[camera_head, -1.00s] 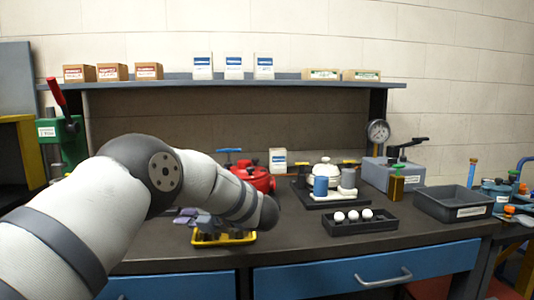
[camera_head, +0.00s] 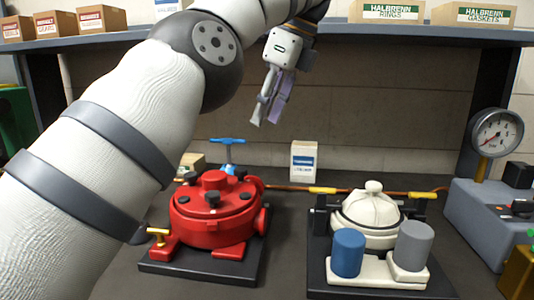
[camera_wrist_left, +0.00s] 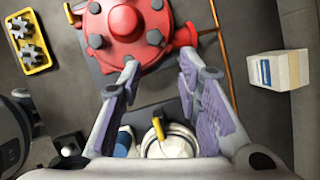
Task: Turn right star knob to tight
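A red round housing (camera_head: 213,215) with several black knobs on its rim stands on a dark base plate at centre left. The black knob at its right (camera_head: 241,174) shows behind the rim. Which knob the task calls the right star knob I cannot tell. My left gripper (camera_head: 263,122) hangs high above and right of the housing, pointing down, clear of everything. In the left wrist view its two fingers (camera_wrist_left: 160,70) are apart with nothing between them, and the red housing (camera_wrist_left: 128,28) shows beyond the tips. My right gripper is out of view.
A white domed pot (camera_head: 368,217) stands right of the housing, with a blue cylinder (camera_head: 348,253) and a grey cylinder (camera_head: 413,246) in front. A copper pipe (camera_head: 289,187) runs behind. A small white box (camera_head: 304,161) stands further back. A shelf with boxes spans above.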

